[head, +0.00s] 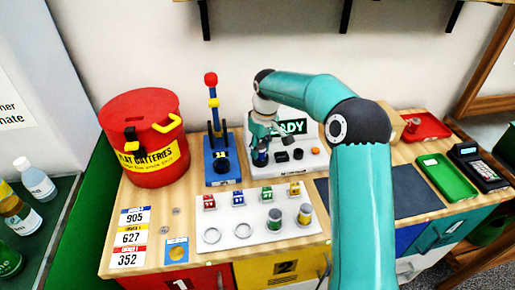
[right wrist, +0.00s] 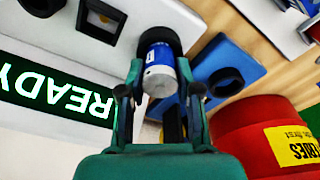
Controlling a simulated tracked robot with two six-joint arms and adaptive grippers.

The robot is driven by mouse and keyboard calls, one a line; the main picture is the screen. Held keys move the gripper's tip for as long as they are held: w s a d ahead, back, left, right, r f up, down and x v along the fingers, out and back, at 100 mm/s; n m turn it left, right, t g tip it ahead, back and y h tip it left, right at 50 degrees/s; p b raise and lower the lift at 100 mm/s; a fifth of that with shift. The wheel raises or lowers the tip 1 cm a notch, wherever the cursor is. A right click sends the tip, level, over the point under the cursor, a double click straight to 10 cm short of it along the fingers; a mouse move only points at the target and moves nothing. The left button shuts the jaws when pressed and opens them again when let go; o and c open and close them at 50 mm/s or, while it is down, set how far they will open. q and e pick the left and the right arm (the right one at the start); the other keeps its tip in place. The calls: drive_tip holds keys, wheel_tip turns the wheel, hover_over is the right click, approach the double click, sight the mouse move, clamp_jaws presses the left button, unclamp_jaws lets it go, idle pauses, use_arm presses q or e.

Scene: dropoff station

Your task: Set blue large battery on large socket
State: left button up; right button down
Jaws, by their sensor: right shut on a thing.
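The blue large battery (head: 261,158) is upright at the left end of the white station with the READY display. It also shows in the right wrist view (right wrist: 160,68), blue with a silvery-white end. My right gripper (head: 262,141) is shut on its upper part, with one finger on each side in the right wrist view (right wrist: 160,92). The battery's lower end meets a black ring, the large socket (right wrist: 174,38). I cannot tell whether it is fully seated or just above. My left gripper is not in view.
Two smaller black sockets (head: 281,157) lie right of the battery. A blue stand (head: 222,172) with a red-topped lever is close on the left, beside a red battery bin (head: 145,165). A white tray (head: 240,230) with batteries is in front.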

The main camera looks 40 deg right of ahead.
sight(264, 148)
drive_tip(key=shift+f, duration=0.3)
drive_tip(key=c, duration=1.1)
unclamp_jaws()
drive_tip(key=shift+r, duration=0.1)
drive_tip(key=shift+s+r+p, duration=0.25)
drive_tip(key=shift+r+p, duration=1.05)
drive_tip(key=shift+r, duration=0.5)
drive_tip(key=shift+s+r+p, duration=0.25)
drive_tip(key=shift+r+p, duration=1.1)
drive_tip(key=shift+r, duration=0.45)
drive_tip(key=shift+s+r+p, duration=0.25)
drive_tip(key=shift+r+p, duration=1.05)
drive_tip(key=shift+r, duration=0.5)
drive_tip(key=shift+f, duration=0.1)
